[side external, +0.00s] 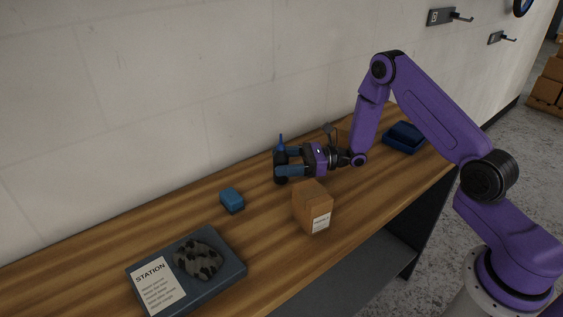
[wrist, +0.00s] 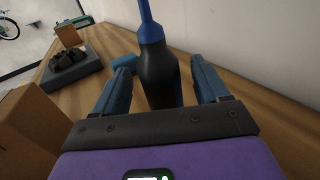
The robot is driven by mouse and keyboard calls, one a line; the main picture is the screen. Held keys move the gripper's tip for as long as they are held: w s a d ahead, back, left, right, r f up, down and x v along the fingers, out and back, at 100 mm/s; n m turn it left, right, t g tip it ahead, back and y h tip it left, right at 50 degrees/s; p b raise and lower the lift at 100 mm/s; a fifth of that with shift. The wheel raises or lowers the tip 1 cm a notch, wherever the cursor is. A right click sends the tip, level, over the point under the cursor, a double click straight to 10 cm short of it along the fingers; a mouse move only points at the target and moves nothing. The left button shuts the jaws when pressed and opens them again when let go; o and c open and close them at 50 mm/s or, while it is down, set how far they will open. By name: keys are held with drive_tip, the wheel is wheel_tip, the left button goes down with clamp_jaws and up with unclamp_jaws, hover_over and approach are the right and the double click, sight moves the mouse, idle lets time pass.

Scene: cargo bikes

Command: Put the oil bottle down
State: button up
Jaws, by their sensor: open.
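The oil bottle (wrist: 160,72) is black with a blue nozzle. In the wrist view it stands upright between the two blue fingers of my gripper (wrist: 162,88), with a gap showing on each side. In the side view the bottle (side external: 281,161) stands on the wooden bench (side external: 110,245) near the wall, partly hidden by the fingers. My gripper (side external: 283,170) reaches around it level from the right, open. The bottle's base is hidden in the wrist view.
A cardboard box (side external: 312,206) stands close in front of my gripper. A blue block (side external: 232,200) lies to the left. A grey station tray (side external: 236,276) with a dark lumpy object (side external: 198,259) is at front left. A blue bin (side external: 396,144) stands at back right.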

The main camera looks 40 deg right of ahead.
drive_tip(key=v, duration=1.1)
drive_tip(key=shift+s+d, duration=0.1)
drive_tip(key=s+a+r+n+g+h, duration=0.1)
drive_tip(key=s+a+r+n+g, duration=0.3)
drive_tip(key=s+a+n+g, duration=0.3)
drive_tip(key=s+a+r+n+g+h, duration=0.1)
drive_tip(key=s+a+r+n+g, duration=0.2)
drive_tip(key=s+a+n+g, duration=0.35)
drive_tip(key=s+d+r+n+t+h, duration=0.1)
drive_tip(key=s+d+n+t+h, duration=0.1)
drive_tip(key=s+n+h, duration=0.4)
drive_tip(key=s+d+r+n+t+h, duration=0.2)
drive_tip(key=s+d+n+h, duration=0.3)
drive_tip(key=s+n, duration=0.8)
drive_tip(key=n+h, duration=0.2)
drive_tip(key=n, duration=0.2)
drive_tip(key=shift+r, duration=0.25)
